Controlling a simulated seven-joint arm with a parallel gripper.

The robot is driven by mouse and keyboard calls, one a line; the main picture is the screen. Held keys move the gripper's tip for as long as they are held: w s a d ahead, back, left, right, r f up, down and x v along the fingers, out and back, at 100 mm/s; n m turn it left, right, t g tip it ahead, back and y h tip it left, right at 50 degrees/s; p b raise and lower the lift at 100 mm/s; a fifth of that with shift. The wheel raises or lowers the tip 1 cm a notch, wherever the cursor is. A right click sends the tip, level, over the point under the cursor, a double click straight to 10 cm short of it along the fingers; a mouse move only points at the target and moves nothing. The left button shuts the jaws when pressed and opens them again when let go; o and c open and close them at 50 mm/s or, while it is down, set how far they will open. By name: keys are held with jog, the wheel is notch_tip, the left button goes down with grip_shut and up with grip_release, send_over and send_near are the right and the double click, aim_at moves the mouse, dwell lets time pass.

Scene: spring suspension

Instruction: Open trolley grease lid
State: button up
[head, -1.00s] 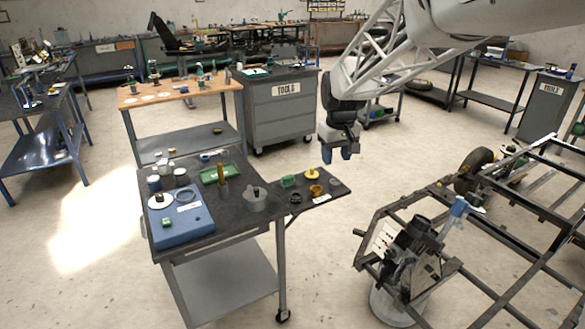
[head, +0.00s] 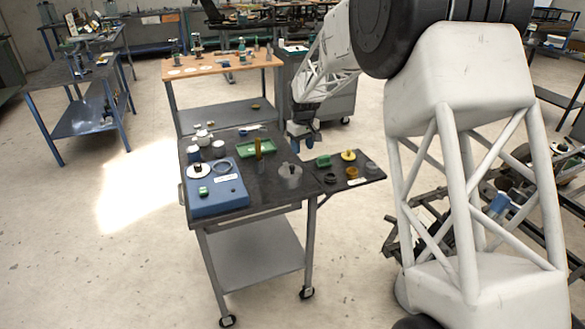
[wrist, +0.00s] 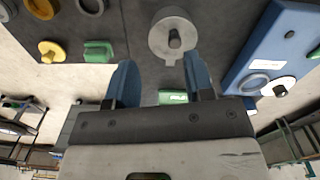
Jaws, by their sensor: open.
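A round grey pot with a dark knob on its lid (head: 290,175) stands on the dark trolley top (head: 235,205), near the right end of the main top. I take it for the grease pot, and its lid looks seated. It also shows in the wrist view (wrist: 173,33), just past my fingertips and nearer the right finger. My gripper (head: 303,143) is above the trolley's far right edge, behind and higher than the pot. In the wrist view my gripper (wrist: 159,70) has its two blue fingers wide apart with nothing between them touching. It is apart from the lid.
A brown upright item (head: 259,150) stands left of the pot. A side shelf (head: 360,175) holds a green part (head: 323,161), a yellow knobbed part (head: 348,155) and dark rings.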

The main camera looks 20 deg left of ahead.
send_over(292, 166)
notch_tip(292, 166, down, 3)
jog(key=shift+w+n, duration=0.1)
jog(key=shift+n, duration=0.2)
jog(key=shift+f, duration=0.1)
jog(key=shift+f, duration=3.85)
grip_shut()
